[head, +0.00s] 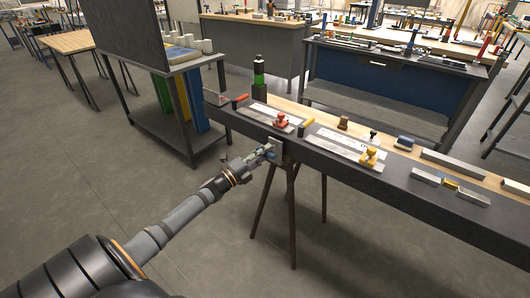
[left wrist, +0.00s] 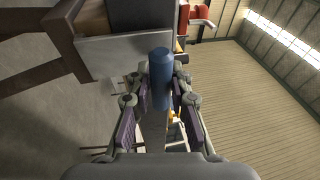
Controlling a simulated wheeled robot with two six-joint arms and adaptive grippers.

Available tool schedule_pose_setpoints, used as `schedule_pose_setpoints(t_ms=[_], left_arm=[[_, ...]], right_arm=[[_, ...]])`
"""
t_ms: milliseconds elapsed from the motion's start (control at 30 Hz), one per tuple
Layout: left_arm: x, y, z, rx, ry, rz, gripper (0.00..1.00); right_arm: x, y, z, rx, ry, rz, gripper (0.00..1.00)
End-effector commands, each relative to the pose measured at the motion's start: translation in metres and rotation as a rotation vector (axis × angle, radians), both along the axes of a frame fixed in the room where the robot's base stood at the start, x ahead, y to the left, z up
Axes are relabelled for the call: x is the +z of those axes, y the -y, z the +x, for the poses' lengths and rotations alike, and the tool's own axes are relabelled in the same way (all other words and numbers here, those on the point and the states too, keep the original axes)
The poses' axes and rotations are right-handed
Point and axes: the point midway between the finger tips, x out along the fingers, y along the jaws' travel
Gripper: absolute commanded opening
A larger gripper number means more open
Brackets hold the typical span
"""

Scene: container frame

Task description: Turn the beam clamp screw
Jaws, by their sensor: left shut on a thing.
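My left gripper (head: 267,153) is at the near edge of the long dark beam (head: 235,124), reaching in from the lower left. In the left wrist view, the gripper (left wrist: 161,84) is shut on a blue cylinder, which looks like the beam clamp screw (left wrist: 161,66). The cylinder stands lengthwise between the two fingers, and its far end is close to a grey metal block (left wrist: 121,56), apparently the clamp body. In the head view the gripper largely hides the screw. My right gripper does not show.
A green and black stack (head: 259,76) stands behind. A grey side table (head: 165,110) is at the left. The floor before the beam is clear apart from trestle legs (head: 292,215).

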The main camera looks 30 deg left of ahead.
Motion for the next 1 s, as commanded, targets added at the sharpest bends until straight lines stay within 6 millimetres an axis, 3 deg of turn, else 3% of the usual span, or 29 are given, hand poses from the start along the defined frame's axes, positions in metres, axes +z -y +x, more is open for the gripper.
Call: schedule_pose_setpoints(t_ms=[533,567,700,1000], left_arm=[[0.0012,0.0006,0.0002,-0.001,0.001,-0.027,0.00],[0.0012,0.0006,0.0002,-0.001,0.001,-0.027,0.22],[0.0009,0.0004,0.0002,-0.001,0.000,-0.027,0.41],[0.0001,-0.0001,-0.0005,0.000,-0.002,-0.026,0.42]], right_arm=[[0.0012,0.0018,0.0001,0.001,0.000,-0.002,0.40],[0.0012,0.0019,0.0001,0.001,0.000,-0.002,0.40],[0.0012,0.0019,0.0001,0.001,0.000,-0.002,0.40],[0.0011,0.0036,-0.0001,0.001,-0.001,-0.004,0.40]])
